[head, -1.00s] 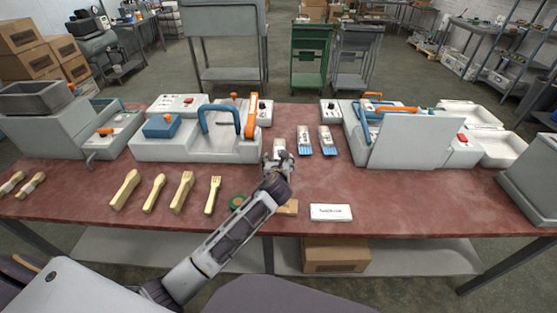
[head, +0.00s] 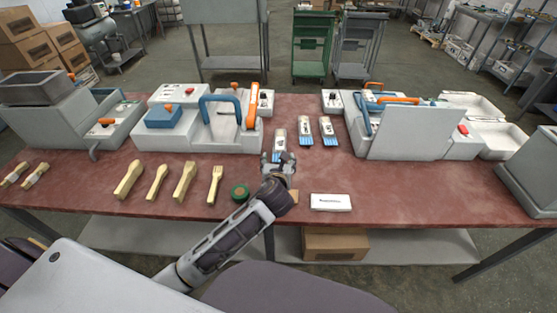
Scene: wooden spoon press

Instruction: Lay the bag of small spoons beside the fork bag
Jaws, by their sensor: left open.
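Three white bags with blue lower ends lie side by side on the red table, between the two machine stations. The left bag (head: 280,140) is just beyond my left gripper (head: 279,157), which hides part of its near end. The middle bag (head: 305,130) and the right bag (head: 327,130) lie a little to its right. The contents are too small to read, so I cannot tell which holds small spoons and which forks. My left gripper is open at the near end of the left bag; I cannot tell whether they touch. My right gripper is out of view.
A press with a blue handle (head: 222,100) stands left of the bags, a grey-panelled machine (head: 408,132) right. Red table (head: 400,190) at front right is clear.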

